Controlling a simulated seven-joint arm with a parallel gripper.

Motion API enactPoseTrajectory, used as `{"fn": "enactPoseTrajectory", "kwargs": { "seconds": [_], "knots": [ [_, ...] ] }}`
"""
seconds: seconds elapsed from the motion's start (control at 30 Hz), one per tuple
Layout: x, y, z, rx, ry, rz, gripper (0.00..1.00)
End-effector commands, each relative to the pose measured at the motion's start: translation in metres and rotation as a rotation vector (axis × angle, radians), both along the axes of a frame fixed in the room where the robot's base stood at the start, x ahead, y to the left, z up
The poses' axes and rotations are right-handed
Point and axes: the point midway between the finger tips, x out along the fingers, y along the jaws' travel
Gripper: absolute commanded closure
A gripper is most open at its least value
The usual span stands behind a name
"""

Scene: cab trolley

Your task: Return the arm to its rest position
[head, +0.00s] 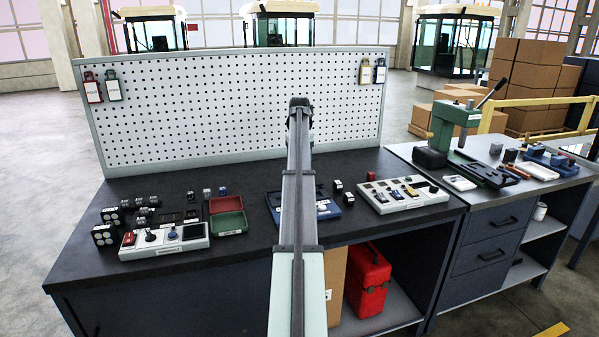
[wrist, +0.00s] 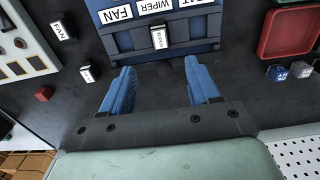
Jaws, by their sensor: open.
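My arm reaches forward over the bench in the head view, its dark far end (head: 300,104) in front of the pegboard; the fingers cannot be made out there. In the wrist view my gripper (wrist: 160,76) is open, with two blue fingers apart and only dark bench top between them. A blue tray (wrist: 122,41) with labels reading FAN and WIPER lies just beyond the fingertips. A small block with a white label (wrist: 158,38) sits at the tray's near row. In the head view the same blue tray (head: 327,209) is partly hidden behind my arm.
A red and green tray (head: 228,222) and a control panel (head: 165,240) lie to the left. Another switch panel (head: 403,196) lies to the right. Small loose blocks (head: 337,187) stand near the tray. The pegboard (head: 230,105) rises behind. A green press (head: 450,130) stands far right.

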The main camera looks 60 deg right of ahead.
Motion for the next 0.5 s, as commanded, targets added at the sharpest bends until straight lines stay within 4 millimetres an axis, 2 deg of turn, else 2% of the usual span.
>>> {"fn": "enactPoseTrajectory", "kwargs": {
  "seconds": [0.13,0.37,0.5],
  "knots": [
    [0.0,0.0,0.009,0.0,0.0,0.0,0.39],
    [0.0,0.0,0.011,0.0,0.0,0.0,0.39],
    [0.015,0.007,0.007,-0.016,-0.001,0.002,0.39]
  ]
}}
